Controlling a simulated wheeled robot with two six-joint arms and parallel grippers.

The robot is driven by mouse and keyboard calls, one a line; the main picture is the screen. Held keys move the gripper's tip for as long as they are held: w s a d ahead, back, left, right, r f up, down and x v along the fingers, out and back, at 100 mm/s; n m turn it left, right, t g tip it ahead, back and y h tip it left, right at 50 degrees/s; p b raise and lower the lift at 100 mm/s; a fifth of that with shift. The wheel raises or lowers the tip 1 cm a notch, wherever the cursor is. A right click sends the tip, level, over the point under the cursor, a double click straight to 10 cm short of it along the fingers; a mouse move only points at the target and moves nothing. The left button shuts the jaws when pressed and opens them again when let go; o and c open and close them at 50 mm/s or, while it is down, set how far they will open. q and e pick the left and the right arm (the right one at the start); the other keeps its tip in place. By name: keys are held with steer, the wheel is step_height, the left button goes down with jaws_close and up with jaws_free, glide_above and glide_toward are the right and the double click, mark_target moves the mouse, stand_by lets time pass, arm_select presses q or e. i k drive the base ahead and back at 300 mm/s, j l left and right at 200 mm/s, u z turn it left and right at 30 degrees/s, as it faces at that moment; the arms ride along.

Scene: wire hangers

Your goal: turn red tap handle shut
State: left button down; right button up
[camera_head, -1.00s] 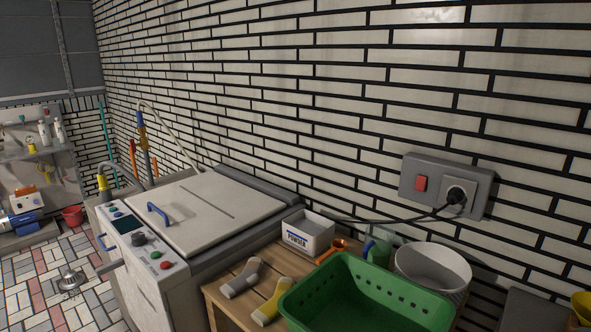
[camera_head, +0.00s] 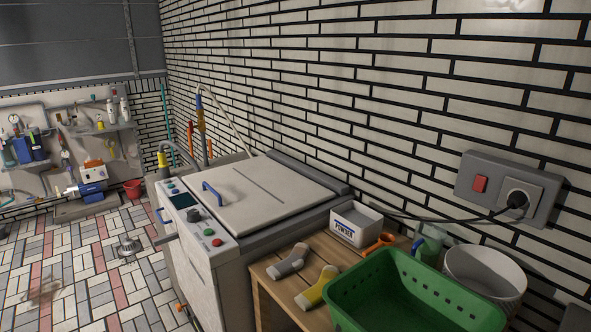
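I cannot make out a red tap handle for certain in the head view. A red-orange upright part (camera_head: 190,136) stands against the brick wall behind the washing machine, beside a blue and yellow upright part (camera_head: 200,117). They are too small to tell whether either belongs to a tap. A grey bent pipe with a yellow collar (camera_head: 163,159) rises at the machine's back left. A small orange part (camera_head: 181,308) shows low at the machine's front, partly cut off by its body. Neither of my grippers is in view.
The white washing machine (camera_head: 262,198) has its lid closed. To its right, a wooden table (camera_head: 262,272) holds two socks, a powder box (camera_head: 356,224) and a green basket (camera_head: 400,310). A red bucket (camera_head: 132,189) stands by the far shelves.

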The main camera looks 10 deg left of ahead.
mark_target(191, 127)
steer(key=i+j+z, duration=0.1)
steer(key=j, duration=0.7)
steer(key=i+j+z, duration=0.15)
steer(key=j, duration=0.7)
steer(key=j+z, duration=0.1)
steer(key=j, duration=0.75)
steer(key=i, duration=0.05)
